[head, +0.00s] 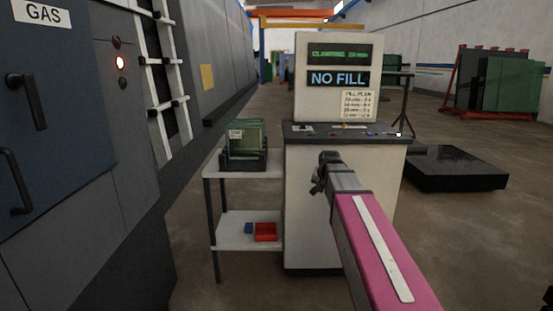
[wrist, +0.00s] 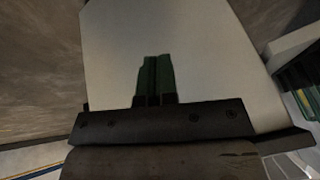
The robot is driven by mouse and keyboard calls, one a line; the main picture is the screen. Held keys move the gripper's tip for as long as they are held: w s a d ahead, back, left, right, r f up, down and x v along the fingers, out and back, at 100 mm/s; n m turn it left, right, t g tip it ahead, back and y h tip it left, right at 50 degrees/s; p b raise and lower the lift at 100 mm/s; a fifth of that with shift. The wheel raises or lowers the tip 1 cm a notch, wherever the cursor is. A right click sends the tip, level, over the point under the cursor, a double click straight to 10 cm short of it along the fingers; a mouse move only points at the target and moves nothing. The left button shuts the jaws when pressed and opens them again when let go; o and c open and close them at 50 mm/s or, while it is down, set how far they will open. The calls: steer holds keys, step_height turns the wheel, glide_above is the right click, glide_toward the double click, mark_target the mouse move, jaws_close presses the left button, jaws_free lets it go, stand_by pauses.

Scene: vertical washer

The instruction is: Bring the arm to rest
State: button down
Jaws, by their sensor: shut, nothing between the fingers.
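My arm, with a pink link, reaches forward from the lower right in the head view. My gripper (head: 326,172) is at its far end, in front of the pale control console (head: 300,215). In the wrist view my gripper (wrist: 155,62) shows two green fingertips close together, shut and empty. The console's pale surface (wrist: 215,55) fills the space behind them. In the head view the gripper's fingers are small and dark, and whether they touch the console cannot be told.
A small shelf table (head: 247,172) stands left of the console, with a green box (head: 246,140) on top and a red bin (head: 265,232) below. A large grey machine (head: 70,200) lines the left. A black platform (head: 455,170) lies on the floor at right.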

steer(key=s+f+n+g, duration=0.4)
steer(key=s+f+g, duration=0.1)
steer(key=s+f, duration=1.7)
steer(key=s, duration=0.3)
steer(key=shift+n+h, duration=0.3)
